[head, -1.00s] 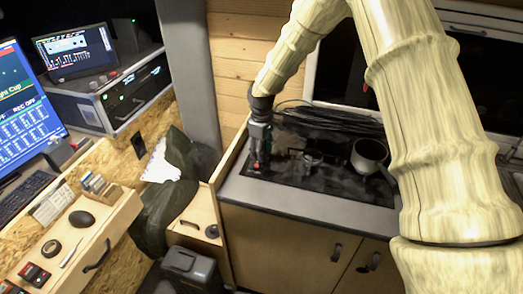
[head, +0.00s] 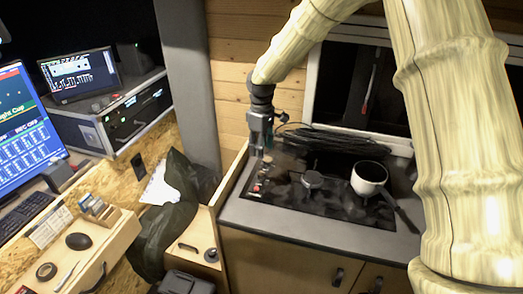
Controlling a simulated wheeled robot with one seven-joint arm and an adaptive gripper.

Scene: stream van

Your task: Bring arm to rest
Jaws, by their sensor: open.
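My arm reaches down from the top right in the head view. My gripper (head: 261,150) hangs above the left part of the dark hob (head: 318,199) on the counter. It points down, is open, and nothing shows between its fingers. Its fingertips are small in this view, and they appear a little above the hob surface.
Black cables (head: 335,142) lie behind. A wooden side panel (head: 229,174) borders the counter's left. Monitors and an open drawer stand further left.

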